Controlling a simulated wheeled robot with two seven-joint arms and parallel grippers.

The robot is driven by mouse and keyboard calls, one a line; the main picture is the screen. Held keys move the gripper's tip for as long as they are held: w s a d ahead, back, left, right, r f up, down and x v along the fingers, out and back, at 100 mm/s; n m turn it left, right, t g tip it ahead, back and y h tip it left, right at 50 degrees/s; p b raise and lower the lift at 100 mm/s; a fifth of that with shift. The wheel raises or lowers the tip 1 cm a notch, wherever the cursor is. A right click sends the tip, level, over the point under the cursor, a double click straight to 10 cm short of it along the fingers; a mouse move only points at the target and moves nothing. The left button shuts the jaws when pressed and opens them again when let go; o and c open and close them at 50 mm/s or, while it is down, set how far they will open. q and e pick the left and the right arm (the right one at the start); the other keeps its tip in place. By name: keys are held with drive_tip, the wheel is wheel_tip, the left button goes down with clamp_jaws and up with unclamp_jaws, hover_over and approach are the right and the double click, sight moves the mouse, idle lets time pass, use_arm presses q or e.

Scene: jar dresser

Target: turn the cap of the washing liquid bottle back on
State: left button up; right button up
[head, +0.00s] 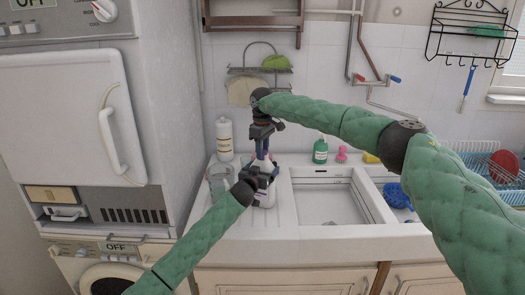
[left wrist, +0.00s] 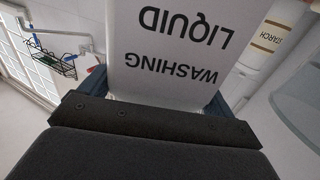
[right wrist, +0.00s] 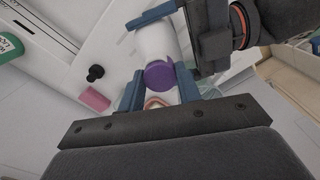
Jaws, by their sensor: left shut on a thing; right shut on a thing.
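The white washing liquid bottle (head: 266,200) stands upright on the counter left of the sink. Its label is upside down in the left wrist view (left wrist: 168,55). My left gripper (head: 261,179) is shut around the bottle's body, one finger on each side. The purple cap (right wrist: 159,76) is at the bottle's top. My right gripper (head: 262,150) comes from above, just over my left one, and is shut on the cap; its blue fingers (right wrist: 160,88) flank it in the right wrist view. The fingers hide much of the cap in the head view, and I cannot tell how tightly it sits.
A starch bottle (head: 225,140) stands behind left, with a clear glass vessel (head: 218,178) close left. The sink (head: 325,202) opens on the right. A green bottle (head: 320,152) and a pink item (head: 342,154) stand along the back. A wire shelf (head: 258,72) hangs above.

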drive_tip(key=o, duration=1)
drive_tip(key=shift+c, duration=0.2)
drive_tip(key=shift+r, duration=0.1)
drive_tip(key=shift+r, duration=2.2)
drive_tip(key=shift+c, duration=0.3)
